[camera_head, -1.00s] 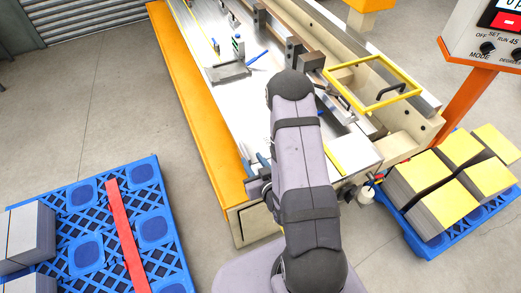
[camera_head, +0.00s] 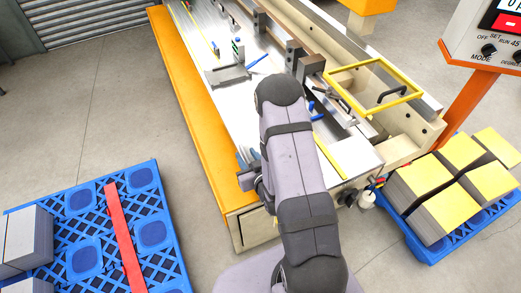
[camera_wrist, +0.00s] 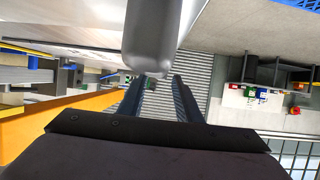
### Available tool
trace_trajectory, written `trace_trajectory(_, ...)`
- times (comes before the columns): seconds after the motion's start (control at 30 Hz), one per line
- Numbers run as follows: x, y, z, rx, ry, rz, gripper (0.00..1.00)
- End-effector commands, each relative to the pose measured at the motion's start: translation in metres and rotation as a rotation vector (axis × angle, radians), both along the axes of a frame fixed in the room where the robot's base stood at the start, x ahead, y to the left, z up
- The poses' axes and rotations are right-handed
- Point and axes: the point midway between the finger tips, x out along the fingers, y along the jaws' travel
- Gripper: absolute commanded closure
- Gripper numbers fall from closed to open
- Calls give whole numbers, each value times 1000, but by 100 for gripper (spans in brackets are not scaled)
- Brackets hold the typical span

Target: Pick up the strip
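I cannot tell for sure which piece is the strip. A thin yellow strip (camera_head: 330,158) lies on the near end of the metal machine table (camera_head: 360,160), just right of my arm, which partly covers that area. A long flat red bar (camera_head: 124,238) lies across the blue pallet on the left. My gripper (camera_head: 246,158) is mostly hidden behind my arm, near the orange edge of the machine. In the wrist view my gripper (camera_wrist: 157,88) shows two dark fingers apart with nothing held between them.
Stacks of yellow-topped sheets (camera_head: 447,207) stand on a blue pallet at right. Grey stacks (camera_head: 25,236) stand on the left blue pallet (camera_head: 172,245). A yellow frame (camera_head: 397,98) and upright blocks (camera_head: 292,58) rise from the machine. The floor between left pallet and machine is clear.

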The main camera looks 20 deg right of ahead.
Motion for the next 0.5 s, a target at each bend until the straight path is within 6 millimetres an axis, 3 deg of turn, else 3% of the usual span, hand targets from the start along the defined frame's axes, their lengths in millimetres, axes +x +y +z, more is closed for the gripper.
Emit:
trace_trajectory(0.37,6,0,-3,0,1,-1,69)
trace_trajectory(0.5,6,0,-3,0,1,-1,97)
